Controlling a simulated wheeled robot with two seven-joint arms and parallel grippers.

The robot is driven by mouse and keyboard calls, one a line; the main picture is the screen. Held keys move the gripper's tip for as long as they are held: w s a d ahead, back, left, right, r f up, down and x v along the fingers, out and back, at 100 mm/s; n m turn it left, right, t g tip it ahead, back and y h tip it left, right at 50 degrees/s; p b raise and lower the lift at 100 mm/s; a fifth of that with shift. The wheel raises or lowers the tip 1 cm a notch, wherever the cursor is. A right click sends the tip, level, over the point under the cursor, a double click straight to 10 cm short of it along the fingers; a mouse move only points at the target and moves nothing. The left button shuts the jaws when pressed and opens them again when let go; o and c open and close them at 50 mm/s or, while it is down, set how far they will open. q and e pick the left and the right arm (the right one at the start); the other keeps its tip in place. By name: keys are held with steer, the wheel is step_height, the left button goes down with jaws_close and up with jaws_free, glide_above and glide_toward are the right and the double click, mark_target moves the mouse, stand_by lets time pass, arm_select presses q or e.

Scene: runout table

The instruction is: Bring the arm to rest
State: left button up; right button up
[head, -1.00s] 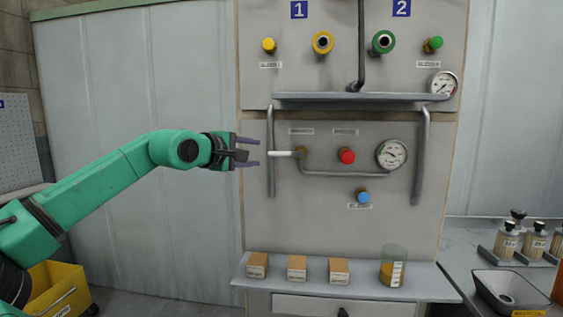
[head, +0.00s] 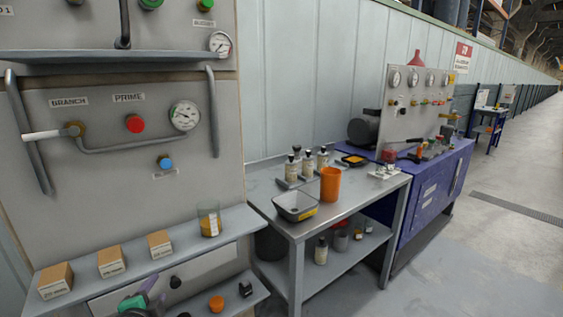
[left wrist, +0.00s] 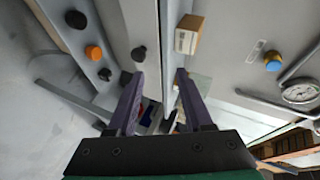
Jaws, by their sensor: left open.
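My left gripper (head: 150,292) shows at the bottom left of the head view, low in front of the drawer front below the panel's shelf. Only its purple fingers and a bit of the green and dark wrist show there; the rest of the arm is out of the picture. In the left wrist view the two purple fingers (left wrist: 160,78) stand apart with nothing held between them. My right gripper is in no view.
The grey panel (head: 90,200) carries a white-handled lever (head: 45,134), a gauge (head: 185,115) and knobs. Its shelf (head: 185,240) holds several small boxes and a beaker (head: 209,220). A lower ledge has loose knobs. A grey bench (head: 345,205) stands right; the floor (head: 440,270) is clear.

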arm_select(q)
steer(key=s+d+f+n+g+h, duration=0.25)
steer(key=s+f+n+g, duration=0.25)
steer(key=s+f, duration=0.4)
steer(key=s+d+f+n+g+h, duration=0.1)
steer(key=s+d+f+n+g, duration=0.3)
steer(key=s+f+n, duration=0.45)
steer(key=s+f+m+g, duration=0.2)
steer(key=s+f+m, duration=0.15)
steer(key=f, duration=1.65)
steer(key=s+a+f, duration=0.1)
steer(key=s+f, duration=0.7)
steer(key=s+a+f+g, duration=0.1)
steer(key=s+a+f, duration=0.1)
steer(key=s+f, duration=0.6)
steer(key=shift+s+a, duration=0.25)
steer(key=shift+s, duration=0.55)
